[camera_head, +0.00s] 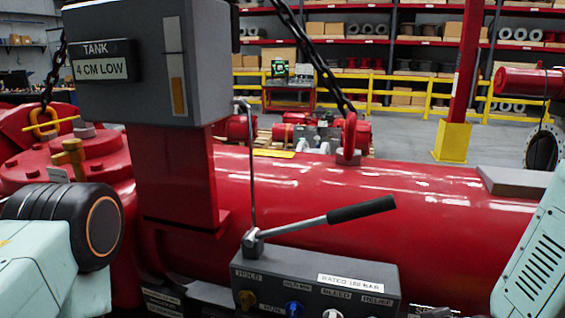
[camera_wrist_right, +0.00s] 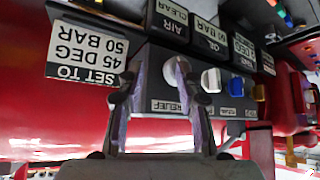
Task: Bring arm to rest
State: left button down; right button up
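My right gripper (camera_wrist_right: 155,85) shows in the right wrist view, its two fingers apart with no object visibly gripped. They are in front of the dark control panel, around or just short of a pale knob (camera_wrist_right: 174,72) above the "RELIEF" label; I cannot tell whether they touch it. In the head view only a pale link of my right arm (camera_head: 532,262) shows at the right edge. My left arm (camera_head: 75,228) comes in at the left edge, its dark round joint in front of the red machine; its gripper is out of the picture.
The control box (camera_head: 315,278) carries a lever with a black handle (camera_head: 362,209) and several knobs. A grey box labelled "TANK" (camera_head: 150,65) stands on a red post. A large red cylinder (camera_head: 400,215) lies behind. A chain (camera_head: 310,55) hangs to its lifting eye.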

jog(key=s+d+f+m+g+h+b, duration=0.1)
jog(key=s+f+m+g+b, duration=0.2)
jog(key=s+f, duration=2.2)
notch_tip(320, 180, down, 4)
jog(key=g+b, duration=0.4)
jog(key=b, duration=0.2)
jog(key=shift+s+f+g+h, duration=0.25)
jog(key=shift+s+g+h, duration=0.05)
jog(key=shift+g, duration=0.1)
jog(key=shift+w, duration=0.1)
